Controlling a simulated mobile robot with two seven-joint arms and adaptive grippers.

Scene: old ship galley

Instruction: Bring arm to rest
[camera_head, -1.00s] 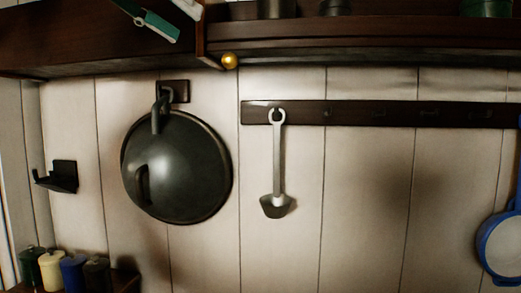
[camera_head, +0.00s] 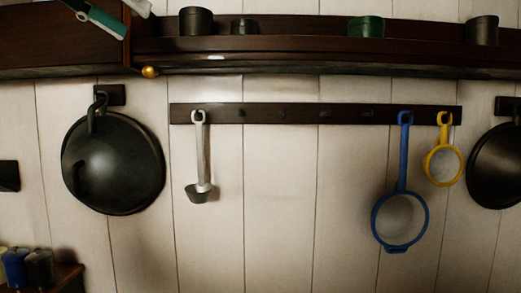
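I cannot make out either of my grippers or arms in the head view. A green and pale handle-like piece (camera_head: 92,15) slants across the top left, in front of dark wood. A white piece (camera_head: 139,7) is beside it, cut off by the top edge. Both look like fixed parts of the scene, but I cannot tell exactly what they are.
A dark rail (camera_head: 275,114) on the plank wall holds a ladle (camera_head: 201,165), a blue strainer (camera_head: 400,218) and a yellow strainer (camera_head: 443,165). A dark lid (camera_head: 113,163) and a dark pan (camera_head: 497,165) hang either side. A shelf (camera_head: 320,58) carries several containers.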

